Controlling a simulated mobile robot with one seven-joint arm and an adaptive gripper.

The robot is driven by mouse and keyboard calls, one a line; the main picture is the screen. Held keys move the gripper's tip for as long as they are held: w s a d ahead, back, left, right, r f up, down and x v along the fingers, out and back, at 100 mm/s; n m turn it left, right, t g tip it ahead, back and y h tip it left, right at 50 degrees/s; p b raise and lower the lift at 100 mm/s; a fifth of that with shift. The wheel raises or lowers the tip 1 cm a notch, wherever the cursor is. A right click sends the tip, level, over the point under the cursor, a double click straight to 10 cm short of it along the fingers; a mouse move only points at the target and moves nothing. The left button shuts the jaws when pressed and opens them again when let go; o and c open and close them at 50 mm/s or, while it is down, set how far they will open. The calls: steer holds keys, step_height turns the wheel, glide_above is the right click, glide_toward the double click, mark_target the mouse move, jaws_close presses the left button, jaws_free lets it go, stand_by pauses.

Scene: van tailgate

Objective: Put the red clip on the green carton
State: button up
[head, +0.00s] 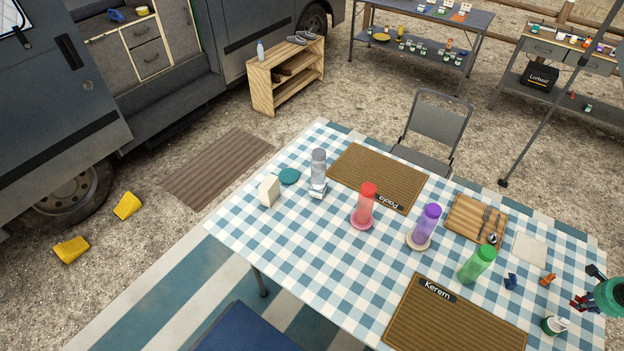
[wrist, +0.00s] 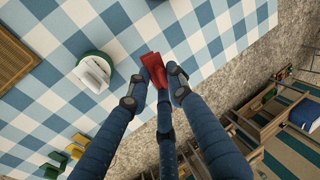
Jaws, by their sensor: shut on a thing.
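My gripper (head: 578,303) is at the right edge of the table in the head view. Its blue fingers (wrist: 156,88) are shut on the red clip (wrist: 152,68), which sticks out past the fingertips in the wrist view. In the head view only a little red of the clip shows at the fingers. A white-and-green container (head: 554,325), which seems to be the green carton, stands on the table just left of and below my gripper. In the wrist view it shows from above, white-topped with a green rim (wrist: 83,85), left of the clip and apart from it.
A brown placemat (head: 455,322) lies at the front.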

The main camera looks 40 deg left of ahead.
step_height(320, 180, up, 15)
steer(key=shift+r, duration=0.1)
steer(key=w+a+n+y, duration=0.1)
steer(key=w+a+n, duration=0.15)
steer(key=a, duration=0.95)
steer(key=w+a+n+y, duration=0.15)
steer(key=w+a, duration=0.25)
steer(key=a, duration=0.9)
steer(key=a+n+b, duration=0.1)
steer(key=a+n, duration=0.4)
steer(key=a, duration=1.9)
steer(key=s+a+n+y, duration=0.15)
steer(key=s+a, duration=0.35)
steer(key=a, duration=0.5)
steer(key=s+a+n+g, duration=0.15)
steer(key=s+a, duration=0.25)
steer(key=a, duration=0.6)
steer(key=s+a+n, duration=0.3)
steer(key=s+a, duration=0.2)
steer(key=a, duration=0.5)
steer(key=s+a+n+g+y+b, duration=0.15)
steer(key=s+a+n, duration=0.35)
steer(key=s+a, duration=1.55)
steer(key=shift+h, duration=0.25)
steer(key=shift+d+f, duration=0.25)
steer(key=shift+f, duration=1.05)
steer(key=shift+d+f, duration=0.2)
steer(key=shift+f, duration=1.1)
